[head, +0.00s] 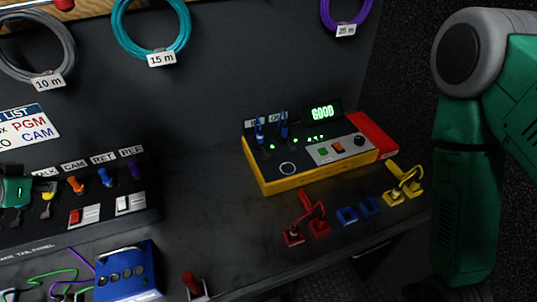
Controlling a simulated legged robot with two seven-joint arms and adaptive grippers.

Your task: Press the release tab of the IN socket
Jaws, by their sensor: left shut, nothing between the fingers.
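The release tab is too small to make out. My left gripper (14,212) is shut and empty at the far left edge, by the tail panel, well away from the yellow box. My right gripper is out of view.
The tail panel (120,218) holds several coloured plugs and rocker switches. Red (293,237), blue (347,215) and yellow (396,198) pieces lie along the bench front. A blue box (128,272) stands front left. My green right arm fills the right side. The bench middle is clear.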

